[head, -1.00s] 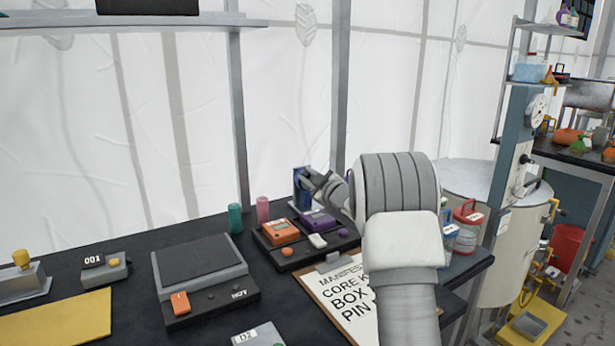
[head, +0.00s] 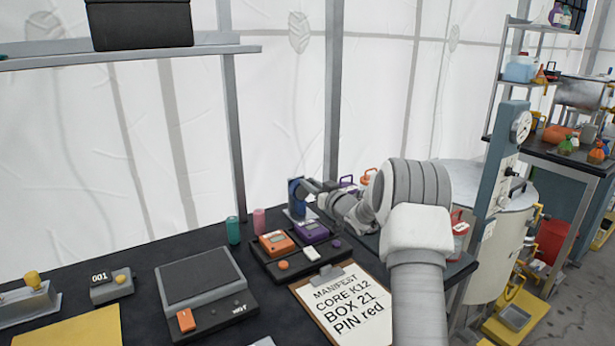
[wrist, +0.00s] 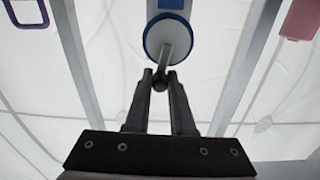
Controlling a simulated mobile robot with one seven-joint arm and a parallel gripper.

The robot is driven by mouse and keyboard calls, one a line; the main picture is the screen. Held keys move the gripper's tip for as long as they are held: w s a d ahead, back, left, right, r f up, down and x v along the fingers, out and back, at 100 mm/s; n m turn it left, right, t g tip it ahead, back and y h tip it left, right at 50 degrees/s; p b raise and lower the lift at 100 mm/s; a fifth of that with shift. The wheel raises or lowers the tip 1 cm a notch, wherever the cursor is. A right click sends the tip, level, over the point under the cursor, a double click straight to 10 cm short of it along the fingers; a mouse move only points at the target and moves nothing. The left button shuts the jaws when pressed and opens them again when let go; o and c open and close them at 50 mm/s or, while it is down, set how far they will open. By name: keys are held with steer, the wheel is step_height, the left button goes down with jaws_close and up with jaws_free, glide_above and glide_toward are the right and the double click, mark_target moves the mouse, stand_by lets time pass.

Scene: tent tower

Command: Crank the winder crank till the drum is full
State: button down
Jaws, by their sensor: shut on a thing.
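The winder (head: 295,193) stands upright at the back of the black bench, a blue body partly hidden behind my gripper in the head view. In the wrist view a round grey disc with a blue rim (wrist: 168,35) shows above my gripper. The dark crank (wrist: 160,76) hangs down from this disc, its knob between my fingertips. My gripper (wrist: 160,84) is shut on the crank knob; it also shows in the head view (head: 310,187), reaching the winder from the right. How full the drum is cannot be made out.
A clipboard (head: 345,295) lies in front of my arm. A black tray with an orange box (head: 277,243) and a purple box (head: 311,231) sits near the winder. A scale (head: 205,283) is to the left. A shelf (head: 130,53) hangs above left.

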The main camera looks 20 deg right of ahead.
steer(key=d+f+m+p, duration=0.1)
steer(key=m+p, duration=0.1)
steer(key=m, duration=0.2)
steer(key=d+m+p, duration=0.1)
steer(key=m+p, duration=0.1)
steer(key=m, duration=0.1)
steer(key=d+f+m+p, duration=0.1)
steer(key=m, duration=0.3)
steer(key=shift+w+f+m+p, duration=0.25)
steer(key=shift+f+m+p, duration=0.05)
steer(key=shift+p, duration=0.1)
steer(key=shift+f+m, duration=0.25)
steer(key=shift+m, duration=0.4)
steer(key=shift+f+m, duration=0.25)
steer(key=shift+m, duration=0.4)
steer(key=c, duration=0.8)
jaws_free()
steer(key=shift+o, duration=0.2)
